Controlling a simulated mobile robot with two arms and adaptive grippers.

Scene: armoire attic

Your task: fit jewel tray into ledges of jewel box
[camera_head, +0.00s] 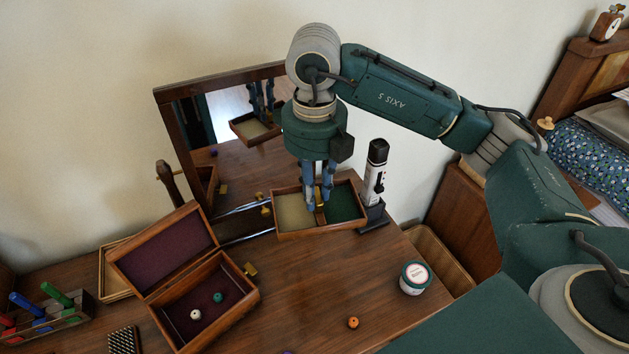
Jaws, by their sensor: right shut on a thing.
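The jewel tray (300,234) is a shallow wooden tray with a pale-lined left compartment and a green-lined right one. My right gripper (318,202) points down and is shut on the tray's middle, at the divider between the compartments. The tray is held over the back right of the tabletop; its exact height is hard to tell. The jewel box (232,309) stands open to the front left, its purple-lined lid (166,250) tilted back. A white bead (195,314) and a teal bead (217,297) lie on its dark red floor. The box's ledges are too small to make out. My left gripper is out of view.
A mirror (208,110) stands behind, reflecting gripper and tray. A black-and-white device (375,180) stands upright close to the tray's right. A round jar (415,278) and an orange bead (353,322) are front right. A rack (50,318) is far left. Tabletop between box and jar is mostly clear.

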